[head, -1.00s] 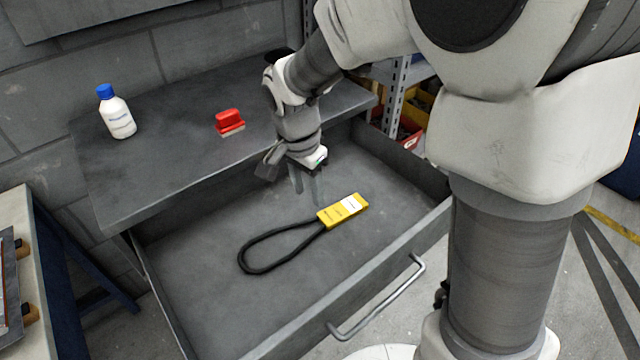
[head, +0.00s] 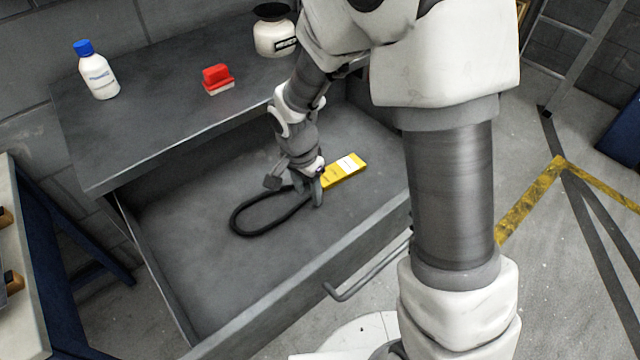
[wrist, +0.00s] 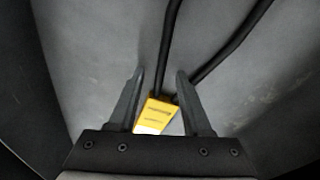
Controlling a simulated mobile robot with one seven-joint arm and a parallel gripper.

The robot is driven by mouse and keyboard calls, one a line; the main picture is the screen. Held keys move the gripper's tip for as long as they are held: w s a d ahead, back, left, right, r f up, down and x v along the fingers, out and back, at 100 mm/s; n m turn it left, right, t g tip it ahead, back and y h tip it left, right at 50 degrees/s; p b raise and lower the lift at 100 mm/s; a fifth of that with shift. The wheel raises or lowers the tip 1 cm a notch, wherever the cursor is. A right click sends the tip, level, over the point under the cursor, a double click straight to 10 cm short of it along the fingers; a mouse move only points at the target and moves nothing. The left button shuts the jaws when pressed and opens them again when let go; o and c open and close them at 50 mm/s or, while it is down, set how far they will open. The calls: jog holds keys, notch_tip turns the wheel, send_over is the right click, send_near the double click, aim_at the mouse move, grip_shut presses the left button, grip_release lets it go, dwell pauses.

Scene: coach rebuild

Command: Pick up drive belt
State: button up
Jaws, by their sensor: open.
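The drive belt (head: 238,228) is a black loop with a yellow and white sleeve (head: 344,170) at one end. It lies on the floor of the open drawer (head: 180,262). My gripper (head: 309,192) is low in the drawer, over the belt beside its sleeve. In the wrist view the open fingers (wrist: 162,84) stand apart. The sleeve (wrist: 158,112) shows between them, with the two black strands of the belt (wrist: 232,45) running away beyond. Nothing is seen held. The drawer's far right part is hidden behind my arm.
On the bench top (head: 150,125) above the drawer stand a white bottle with a blue cap (head: 98,78), a red and white block (head: 217,80) and a white pot with a dark top (head: 275,35). The drawer's front wall and handle (head: 365,275) stand nearest me.

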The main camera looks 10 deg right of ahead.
jog(key=shift+f, duration=0.2)
grip_shut()
dwell(1.3)
